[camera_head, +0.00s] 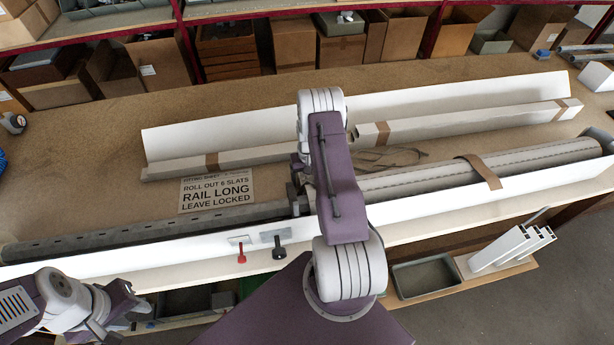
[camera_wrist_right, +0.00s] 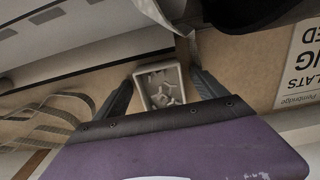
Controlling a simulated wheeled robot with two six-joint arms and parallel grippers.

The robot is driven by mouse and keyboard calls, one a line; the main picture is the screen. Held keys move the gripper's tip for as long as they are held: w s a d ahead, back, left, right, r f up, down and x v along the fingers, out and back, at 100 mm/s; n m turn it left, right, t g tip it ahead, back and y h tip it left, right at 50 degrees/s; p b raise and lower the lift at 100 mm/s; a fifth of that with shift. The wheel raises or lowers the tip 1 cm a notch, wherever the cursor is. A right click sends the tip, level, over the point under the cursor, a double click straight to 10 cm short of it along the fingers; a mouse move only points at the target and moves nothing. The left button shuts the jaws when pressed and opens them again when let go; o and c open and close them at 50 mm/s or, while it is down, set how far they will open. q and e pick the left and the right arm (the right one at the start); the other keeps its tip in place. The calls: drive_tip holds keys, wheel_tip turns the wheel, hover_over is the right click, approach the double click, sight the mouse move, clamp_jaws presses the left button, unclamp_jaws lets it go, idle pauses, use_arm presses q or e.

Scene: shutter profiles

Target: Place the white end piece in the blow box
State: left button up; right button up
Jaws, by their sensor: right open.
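A small pale tray (camera_wrist_right: 147,78) holding several white pieces shows in the right wrist view, between my right gripper's fingers. The white pieces (camera_wrist_right: 162,90) are likely the end pieces. My right gripper (camera_wrist_right: 163,75) is open, with nothing visibly clamped. In the head view my right arm covers the middle of the bench and hides this tray. My left gripper (camera_head: 125,318) is at the lower left, away from the bench top; its jaw opening is unclear. I cannot tell which container is the blow box. A grey open tray (camera_head: 425,291) stands low at the right.
A long grey slatted roll (camera_head: 540,158) lies along the bench behind a white rail (camera_head: 500,196). A printed sheet (camera_head: 217,190) lies left of my right arm. White profiles (camera_head: 505,246) stand beside the grey tray. Cardboard boxes (camera_head: 294,42) line the back shelf.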

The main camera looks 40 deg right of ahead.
drive_tip(key=c, duration=1.6)
drive_tip(key=shift+r+b, duration=1.1)
drive_tip(key=shift+r, duration=4)
